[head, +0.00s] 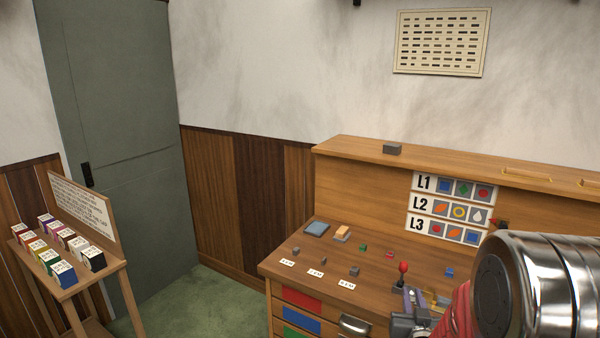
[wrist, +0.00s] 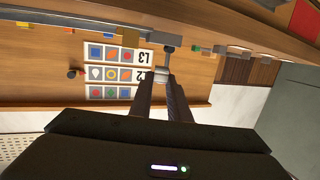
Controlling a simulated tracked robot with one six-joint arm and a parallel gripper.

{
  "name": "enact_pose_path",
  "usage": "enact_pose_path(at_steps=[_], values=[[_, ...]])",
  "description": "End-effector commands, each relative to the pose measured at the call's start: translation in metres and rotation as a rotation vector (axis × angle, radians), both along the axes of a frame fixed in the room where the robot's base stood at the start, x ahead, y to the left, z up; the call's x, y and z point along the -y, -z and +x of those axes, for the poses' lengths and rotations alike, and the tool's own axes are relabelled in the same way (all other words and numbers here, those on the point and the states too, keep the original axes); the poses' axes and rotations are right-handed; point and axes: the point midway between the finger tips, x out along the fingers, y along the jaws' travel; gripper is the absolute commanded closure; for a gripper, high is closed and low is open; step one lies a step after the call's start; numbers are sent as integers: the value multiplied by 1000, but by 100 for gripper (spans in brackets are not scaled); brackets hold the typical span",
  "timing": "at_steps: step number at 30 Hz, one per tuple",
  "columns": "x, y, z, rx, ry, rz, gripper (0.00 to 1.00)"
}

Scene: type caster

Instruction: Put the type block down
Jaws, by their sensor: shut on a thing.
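In the wrist view my gripper (wrist: 162,82) is shut on a small pale metallic piece, the type block (wrist: 161,71), held at the fingertips. Behind it in that view is the sign panel (wrist: 120,72) with rows of coloured symbols. Whether the block touches any surface cannot be told. The wooden desk (head: 310,260) stands below the sign panel (head: 451,208) with rows L1, L2 and L3.
The desk holds small blocks, label cards (head: 316,272), a blue pad (head: 317,229) and a red-knobbed lever (head: 403,268). A grey block (head: 392,149) lies on the upper ledge. A side stand (head: 100,277) with several coloured boxes is at left. Green floor lies between.

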Motion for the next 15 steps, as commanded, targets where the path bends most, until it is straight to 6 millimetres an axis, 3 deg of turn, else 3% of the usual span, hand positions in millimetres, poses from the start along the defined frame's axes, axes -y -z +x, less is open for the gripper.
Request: enact_pose_path(at_steps=[3,9,15], values=[[-40,3,6,-1,-64,0,100],[-100,5,11,0,-164,0,100],[-131,6,12,1,-216,-1,100]])
